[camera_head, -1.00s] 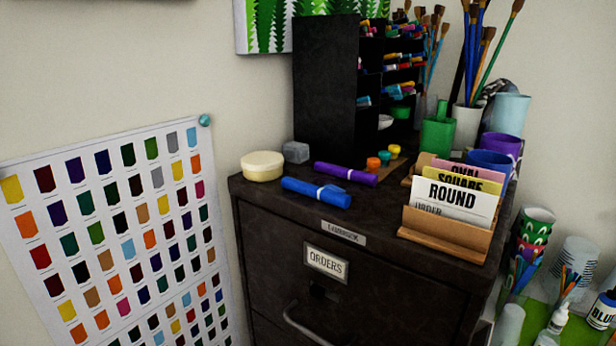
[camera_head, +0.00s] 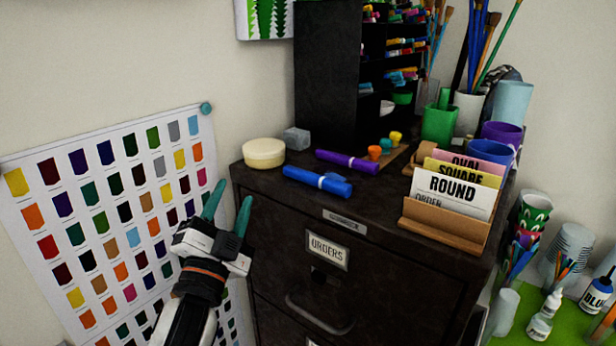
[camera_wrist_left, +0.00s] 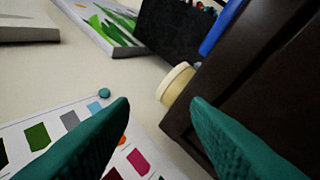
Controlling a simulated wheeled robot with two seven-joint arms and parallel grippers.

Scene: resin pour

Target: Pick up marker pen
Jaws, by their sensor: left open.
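A blue marker pen (camera_head: 317,182) with a pale band lies on top of the dark cabinet, near its front edge. A purple marker pen (camera_head: 347,162) with a similar band lies behind it. My left gripper (camera_head: 229,205) is open and empty, with its teal fingers pointing up, in front of the colour chart and to the left of the cabinet. It is apart from both pens. In the left wrist view the blue pen (camera_wrist_left: 221,27) shows partly at the top, beyond the open fingers. My right gripper is not in view.
The cabinet (camera_head: 282,230) also bears a round cream tub (camera_head: 264,153), a grey block (camera_head: 296,138), small paint pots (camera_head: 374,153), a wooden card holder (camera_head: 445,221) and a black rack (camera_head: 327,85). Cups with brushes stand at the right. A colour chart (camera_head: 100,140) hangs on the left wall.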

